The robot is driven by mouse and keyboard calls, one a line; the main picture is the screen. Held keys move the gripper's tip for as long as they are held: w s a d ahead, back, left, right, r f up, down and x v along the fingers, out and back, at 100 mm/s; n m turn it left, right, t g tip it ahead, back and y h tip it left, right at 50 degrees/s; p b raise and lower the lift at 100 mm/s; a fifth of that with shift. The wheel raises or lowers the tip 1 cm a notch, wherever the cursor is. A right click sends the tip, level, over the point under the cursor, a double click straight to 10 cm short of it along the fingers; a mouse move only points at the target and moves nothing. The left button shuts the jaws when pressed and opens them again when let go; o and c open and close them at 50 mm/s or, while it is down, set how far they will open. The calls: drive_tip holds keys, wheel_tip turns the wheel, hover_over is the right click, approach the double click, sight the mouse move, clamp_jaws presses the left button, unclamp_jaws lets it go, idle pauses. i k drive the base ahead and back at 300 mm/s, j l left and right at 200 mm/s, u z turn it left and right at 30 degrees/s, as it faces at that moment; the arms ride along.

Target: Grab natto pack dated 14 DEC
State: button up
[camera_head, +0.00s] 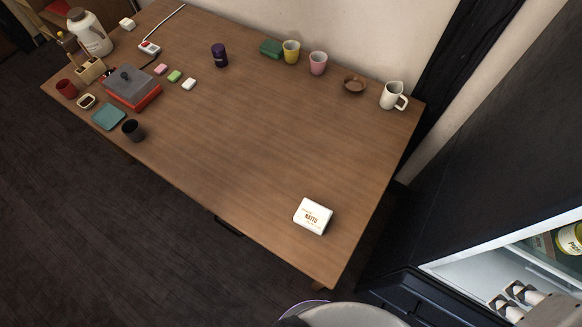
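A white natto pack (313,216) lies on the wooden table (260,130) near its front right corner. Its label reads "NATTO" in brown letters. The smaller print is too small to read, so I cannot tell its date. No other natto pack can be made out. A pale rounded part with a purple edge at the bottom centre looks like part of my own body.
An open fridge (460,267) stands at the lower right, with a jar (570,240) inside. A white mug (393,96), cups and a brown dish line the table's back. A grey-and-red box (132,88) and small items crowd its left. The table's middle is clear.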

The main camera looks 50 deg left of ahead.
sight(310, 216)
drive_tip(key=u, duration=1.95)
drive_tip(key=j+z, duration=0.35)
drive_tip(key=j, duration=0.35)
drive_tip(key=k+j+z, duration=0.1)
drive_tip(key=j+z, duration=0.25)
drive_tip(key=j, duration=0.35)
